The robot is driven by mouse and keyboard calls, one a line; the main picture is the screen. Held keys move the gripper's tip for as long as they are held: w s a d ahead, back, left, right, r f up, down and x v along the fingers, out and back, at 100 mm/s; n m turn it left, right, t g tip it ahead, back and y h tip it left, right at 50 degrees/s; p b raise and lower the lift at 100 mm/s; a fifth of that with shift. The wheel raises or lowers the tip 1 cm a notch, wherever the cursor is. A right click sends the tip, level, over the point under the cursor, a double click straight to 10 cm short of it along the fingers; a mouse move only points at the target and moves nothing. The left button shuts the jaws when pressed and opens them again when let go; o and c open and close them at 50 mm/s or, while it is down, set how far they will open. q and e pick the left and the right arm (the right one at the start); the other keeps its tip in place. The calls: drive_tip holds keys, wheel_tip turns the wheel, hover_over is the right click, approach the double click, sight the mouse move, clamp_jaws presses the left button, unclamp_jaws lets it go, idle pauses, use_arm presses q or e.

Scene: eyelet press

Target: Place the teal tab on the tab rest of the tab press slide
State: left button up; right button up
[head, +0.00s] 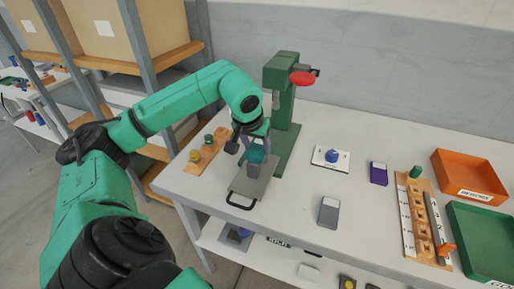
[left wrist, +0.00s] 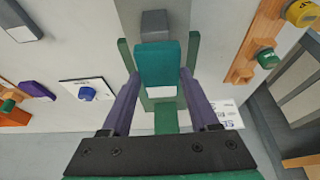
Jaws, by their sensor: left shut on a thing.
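My left gripper (head: 256,152) is shut on the teal tab (head: 257,156), above the grey press slide (head: 243,188). In the left wrist view the teal tab (left wrist: 160,62) stands between the two fingers of the gripper (left wrist: 160,88), with a pale patch near its lower end. A small grey block (head: 253,171) on the slide shows just below the tab; it also shows beyond the tab in the left wrist view (left wrist: 154,22). I cannot tell whether the tab touches the block. The green tab press (head: 285,105) stands behind. My right gripper is out of view.
A wooden strip with yellow and green knobs (head: 206,150) lies left of the slide. To the right are a white plate with a blue knob (head: 332,157), a purple block (head: 378,172), a grey block (head: 328,212), a wooden rack (head: 424,225), and orange (head: 468,175) and green trays (head: 484,240).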

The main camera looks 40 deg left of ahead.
use_arm(q)
drive_tip(key=shift+w+f, duration=0.1)
drive_tip(key=shift+f, duration=0.1)
drive_tip(key=o, duration=1.3)
drive_tip(key=shift+o, duration=0.2)
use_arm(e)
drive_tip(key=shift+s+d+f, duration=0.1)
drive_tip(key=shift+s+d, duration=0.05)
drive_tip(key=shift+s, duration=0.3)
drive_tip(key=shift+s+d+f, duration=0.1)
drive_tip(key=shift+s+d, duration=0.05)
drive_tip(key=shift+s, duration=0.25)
use_arm(q)
drive_tip(key=shift+r, duration=0.2)
drive_tip(key=p+v, duration=0.1)
drive_tip(key=v, duration=1.1)
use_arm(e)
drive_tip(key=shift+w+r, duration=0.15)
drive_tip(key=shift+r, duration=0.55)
use_arm(q)
drive_tip(key=shift+d+f, duration=0.1)
